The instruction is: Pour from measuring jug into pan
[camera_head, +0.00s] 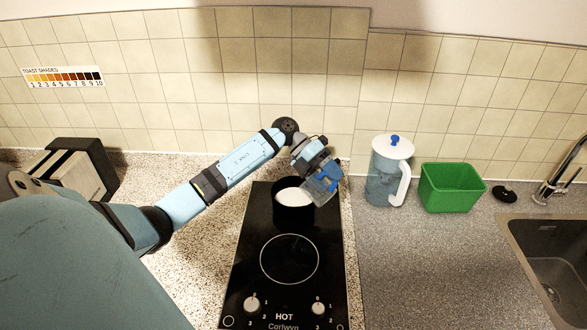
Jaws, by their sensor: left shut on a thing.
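The black pan (293,212) stands on the rear ring of the hob, with white contents (294,197) showing inside. My left gripper (326,178) reaches in from the left and is shut on a small see-through vessel, seemingly the measuring jug (315,192). The jug is at the pan's right rim and looks tilted towards it. The gripper hides much of the jug, and I cannot tell whether it touches the pan or whether anything is flowing. My right gripper is not in view.
The black hob (289,285) has a free front ring and two knobs. To the right stand a clear pitcher with a white lid (392,148), a green bin (452,190) and a sink (555,255). A toaster (75,175) stands at the left. Worktop in front of the pitcher is clear.

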